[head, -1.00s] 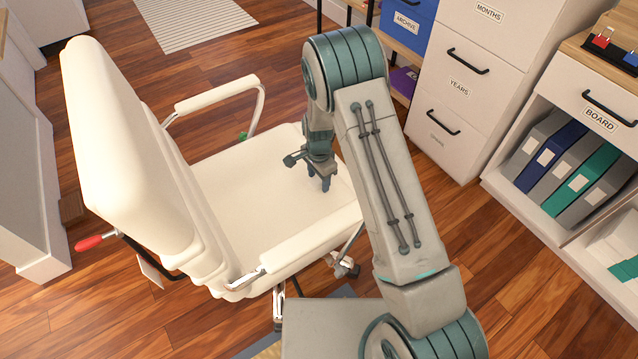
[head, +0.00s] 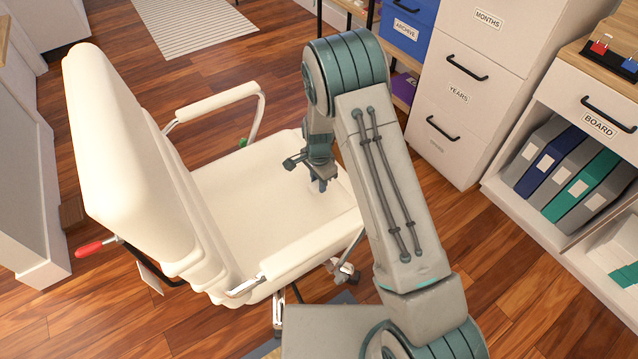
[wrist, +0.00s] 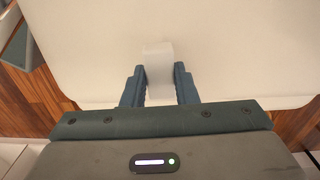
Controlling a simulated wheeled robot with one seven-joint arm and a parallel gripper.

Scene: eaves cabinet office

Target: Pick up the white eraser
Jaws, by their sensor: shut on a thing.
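The white eraser (wrist: 157,62) shows in the wrist view as a small pale block between the two fingers of my gripper (wrist: 159,80). The fingers touch it on both sides and its far end sticks out past the tips. In the head view my gripper (head: 321,184) points down at the seat of the cream chair (head: 250,195), near the seat's right edge. The eraser cannot be made out there. I cannot tell whether the eraser is touching the seat or just above it.
The chair's near armrest (head: 312,243) and far armrest (head: 216,101) flank the seat, and its backrest (head: 125,140) rises at left. A white filing cabinet (head: 465,95) and a shelf of binders (head: 575,170) stand at right. Wood floor is open around the chair.

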